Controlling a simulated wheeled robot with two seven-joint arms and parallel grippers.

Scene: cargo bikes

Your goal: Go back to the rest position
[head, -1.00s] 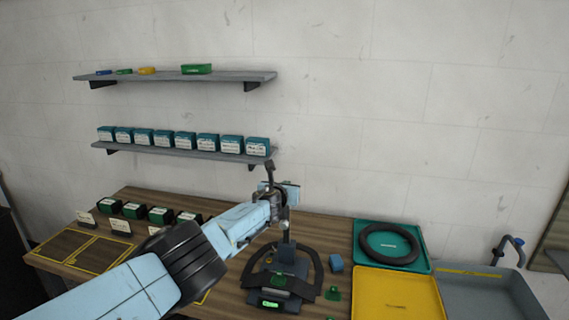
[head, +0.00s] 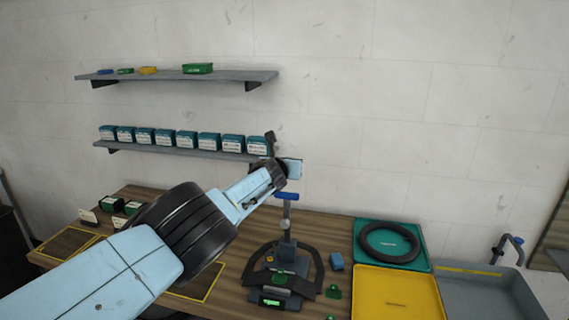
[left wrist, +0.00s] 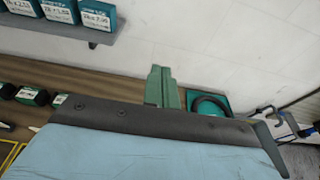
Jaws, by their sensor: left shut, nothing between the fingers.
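My left arm comes in from the lower left across the bench in the head view. Its gripper (head: 271,140) is raised in front of the lower shelf's right end, above the bench stand. In the left wrist view its fingers (left wrist: 158,73) are together with nothing between them. The bench stand (head: 287,262), with a blue handle on top and a green lit display, stands on the wooden bench (head: 225,285) below the gripper, apart from it. My right gripper is in neither view.
The lower shelf (head: 185,151) holds a row of teal boxes; the upper shelf (head: 230,76) holds several small items. A teal tray (head: 362,262) with a black tyre (head: 365,240), a yellow tray (head: 398,295) and a grey basin (head: 490,295) are right. My arm hides some bench boxes.

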